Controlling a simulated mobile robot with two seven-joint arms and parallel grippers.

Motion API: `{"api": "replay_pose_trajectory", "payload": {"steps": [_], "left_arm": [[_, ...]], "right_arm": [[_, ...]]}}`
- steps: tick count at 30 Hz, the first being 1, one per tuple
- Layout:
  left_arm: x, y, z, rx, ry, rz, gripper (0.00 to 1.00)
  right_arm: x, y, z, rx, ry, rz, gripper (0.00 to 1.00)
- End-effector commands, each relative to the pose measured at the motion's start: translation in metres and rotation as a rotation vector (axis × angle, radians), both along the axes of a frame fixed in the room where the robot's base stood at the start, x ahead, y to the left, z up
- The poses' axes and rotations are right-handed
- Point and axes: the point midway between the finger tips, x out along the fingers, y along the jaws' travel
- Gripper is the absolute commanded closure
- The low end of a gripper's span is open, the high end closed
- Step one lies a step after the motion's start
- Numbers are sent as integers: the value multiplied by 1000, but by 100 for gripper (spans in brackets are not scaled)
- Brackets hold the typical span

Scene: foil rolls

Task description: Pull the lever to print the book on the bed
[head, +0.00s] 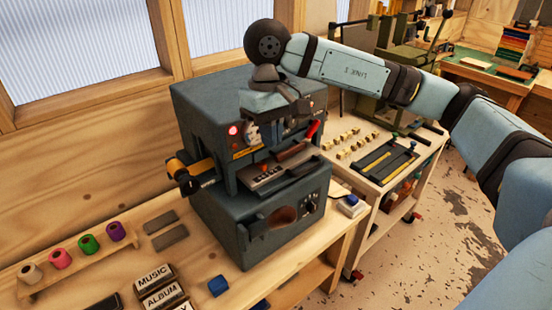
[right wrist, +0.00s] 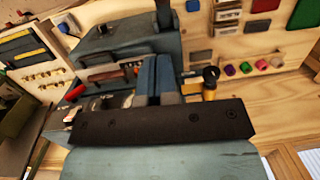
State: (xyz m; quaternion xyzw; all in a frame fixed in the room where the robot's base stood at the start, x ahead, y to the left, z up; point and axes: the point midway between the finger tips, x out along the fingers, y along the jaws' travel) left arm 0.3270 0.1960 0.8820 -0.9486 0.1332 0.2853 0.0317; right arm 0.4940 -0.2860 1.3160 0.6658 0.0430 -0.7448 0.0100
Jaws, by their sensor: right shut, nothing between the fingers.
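The dark blue-grey press (head: 205,120) stands on the wooden bench. A lever with a red grip (head: 313,128) sticks out at its right side; the red grip also shows in the right wrist view (right wrist: 75,92), left of my fingers. The bed (head: 262,182) juts from the press's front opening, with a brownish piece on it; I cannot tell whether this is the book. My right gripper (head: 284,112) is over the press's upper front, left of the red grip and apart from it. Its fingers are shut together and empty in the right wrist view (right wrist: 158,78). My left gripper is out of view.
An orange-and-black roll (head: 188,172) sits on the press's left side. Coloured foil rolls (head: 88,243) and title blocks (head: 160,285) lie on the bench at left. A cart (head: 375,185) with small brass pieces stands at right. My right arm spans the upper right.

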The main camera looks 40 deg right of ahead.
Motion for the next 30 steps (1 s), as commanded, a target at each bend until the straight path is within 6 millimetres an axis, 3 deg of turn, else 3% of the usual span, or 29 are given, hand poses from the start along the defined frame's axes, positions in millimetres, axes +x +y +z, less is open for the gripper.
{"api": "replay_pose_trajectory", "payload": {"steps": [13,21,30], "left_arm": [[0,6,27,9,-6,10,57],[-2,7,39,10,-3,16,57],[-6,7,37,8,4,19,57]], "right_arm": [[-12,4,-87,0,6,0,100],[-39,7,-107,1,2,0,100],[-43,8,-112,1,0,0,100]]}}
